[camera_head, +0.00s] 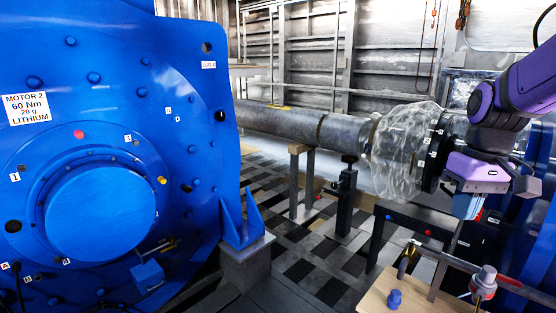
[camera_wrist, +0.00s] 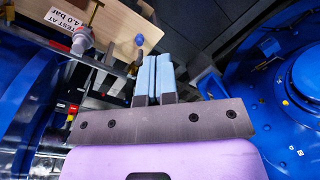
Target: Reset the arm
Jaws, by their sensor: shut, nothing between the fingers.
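My gripper (camera_head: 467,205) is at the right of the head view, at the end of my purple arm. It hangs above and behind a small wooden board, in front of the plastic-wrapped pipe end. In the wrist view its two light-blue fingers (camera_wrist: 153,78) lie side by side with no object between them. The gripper is shut and empty.
A large blue motor (camera_head: 100,215) fills the left. A long grey pipe (camera_head: 290,125) on stands ends in clear wrapping (camera_head: 395,150) close to my arm. Tiled floor (camera_head: 300,268) lies between.

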